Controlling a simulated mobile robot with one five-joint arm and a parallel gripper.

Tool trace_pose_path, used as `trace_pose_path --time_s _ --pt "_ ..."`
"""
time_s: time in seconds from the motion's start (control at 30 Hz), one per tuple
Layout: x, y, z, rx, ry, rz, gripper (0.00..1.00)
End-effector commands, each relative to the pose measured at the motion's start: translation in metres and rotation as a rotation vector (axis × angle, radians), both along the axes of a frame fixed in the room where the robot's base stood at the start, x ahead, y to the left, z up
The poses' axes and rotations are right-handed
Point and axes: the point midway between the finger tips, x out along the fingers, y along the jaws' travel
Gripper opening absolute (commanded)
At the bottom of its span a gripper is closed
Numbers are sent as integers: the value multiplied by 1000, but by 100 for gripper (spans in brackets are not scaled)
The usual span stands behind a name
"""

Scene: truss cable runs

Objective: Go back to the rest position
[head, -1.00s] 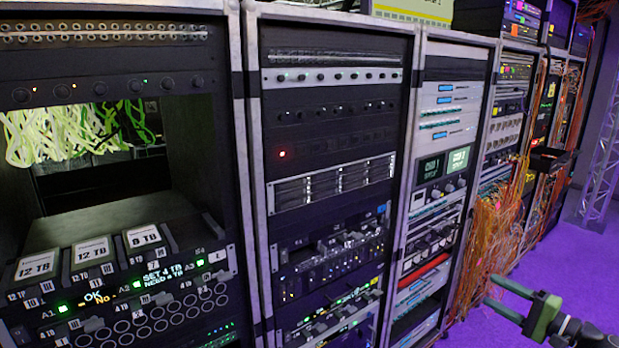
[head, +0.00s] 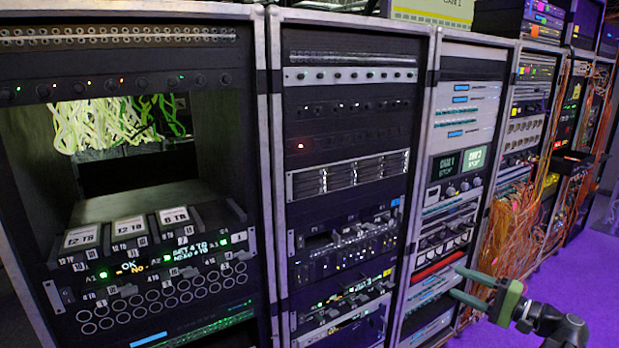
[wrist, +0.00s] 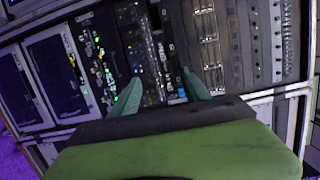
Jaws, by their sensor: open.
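My gripper (head: 466,283) is at the lower right of the head view, in front of the lower part of the third rack (head: 455,180). Its two green fingers are apart with nothing between them. In the wrist view my gripper (wrist: 162,92) shows its open fingers pointing towards a rack face with lit panels (wrist: 140,50). The fingers look empty there too. I cannot tell from these views how far the fingertips are from the rack.
A row of racks runs from left to right. The left rack has an open bay with pale green cables (head: 110,125) and labelled drive modules (head: 130,229). Orange cables (head: 520,220) hang at the right. Purple floor (head: 595,275) is clear at the lower right.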

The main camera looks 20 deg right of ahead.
Motion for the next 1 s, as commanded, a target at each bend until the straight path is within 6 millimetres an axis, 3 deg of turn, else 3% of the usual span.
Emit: trace_pose_path --time_s 0.17,0.27,0.4,0.5,0.6,0.7,0.8,0.87,0.93,1.0 --pt "59 79 -7 -13 26 161 55" --pt "95 147 -21 -47 75 288 55" --pt "130 262 -56 -148 187 489 55" --pt "138 344 -88 -261 281 632 55" --pt "132 417 -123 -410 376 765 55" --pt "118 468 -156 -577 460 868 55" --pt "100 500 -186 -765 537 945 55" --pt "90 509 -203 -896 585 973 55" --pt "83 503 -219 -1040 641 979 55" --pt "80 481 -229 -1157 699 955 55"
